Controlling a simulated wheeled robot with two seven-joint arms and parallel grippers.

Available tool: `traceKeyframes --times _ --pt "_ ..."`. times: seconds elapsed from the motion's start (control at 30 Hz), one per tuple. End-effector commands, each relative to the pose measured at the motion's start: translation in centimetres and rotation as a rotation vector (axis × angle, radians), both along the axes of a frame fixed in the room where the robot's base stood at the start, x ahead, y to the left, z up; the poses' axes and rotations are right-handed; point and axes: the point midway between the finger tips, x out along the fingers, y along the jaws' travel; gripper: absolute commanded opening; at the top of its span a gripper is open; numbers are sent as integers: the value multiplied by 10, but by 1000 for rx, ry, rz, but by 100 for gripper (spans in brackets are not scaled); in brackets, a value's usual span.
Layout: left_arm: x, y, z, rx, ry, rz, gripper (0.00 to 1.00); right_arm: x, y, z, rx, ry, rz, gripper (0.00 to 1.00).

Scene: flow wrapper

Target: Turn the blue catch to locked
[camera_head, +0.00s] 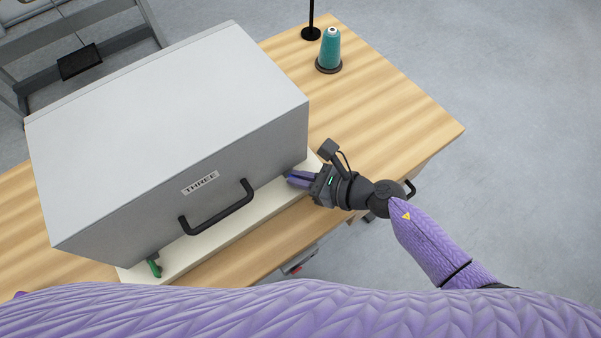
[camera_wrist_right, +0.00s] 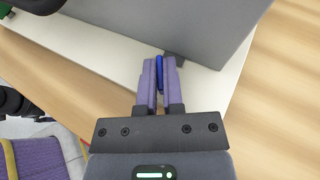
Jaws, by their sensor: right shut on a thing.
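The blue catch (camera_wrist_right: 160,72) shows as a thin blue strip between the purple fingers in the right wrist view, at the lower edge of the grey box. My right gripper (camera_head: 290,177) is at the box's right front corner, and its fingers (camera_wrist_right: 160,80) are closed on the catch. Most of the catch is hidden by the fingers, so I cannot tell its setting. The grey box (camera_head: 165,95) bears a label reading THREE (camera_head: 200,183) and a black handle (camera_head: 217,208). My left gripper is not in view.
A green catch (camera_head: 154,267) sits at the box's left front corner. The box stands on a pale base (camera_head: 190,257) on a wooden table (camera_head: 400,115). A teal thread cone (camera_head: 330,48) and a black post (camera_head: 311,32) stand at the back. The table's right part is clear.

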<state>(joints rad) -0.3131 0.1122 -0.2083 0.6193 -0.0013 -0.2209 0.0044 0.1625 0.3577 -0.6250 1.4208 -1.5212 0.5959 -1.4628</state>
Motion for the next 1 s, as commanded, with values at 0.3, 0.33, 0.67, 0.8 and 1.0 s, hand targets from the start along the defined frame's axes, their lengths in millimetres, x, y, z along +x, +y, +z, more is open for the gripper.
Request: traceKeyframes --times 0.3,0.33,0.67,0.8,1.0 --pt "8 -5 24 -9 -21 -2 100 -3 1 3 -2 2 -243 0" --pt "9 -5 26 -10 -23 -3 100 -3 2 3 -2 2 -264 0" --pt "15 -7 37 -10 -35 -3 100 -4 3 1 -2 1 -456 0" --pt "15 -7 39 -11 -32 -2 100 -4 3 0 -2 2 -501 0" --pt "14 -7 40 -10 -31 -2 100 -4 3 -1 -2 2 -532 0"
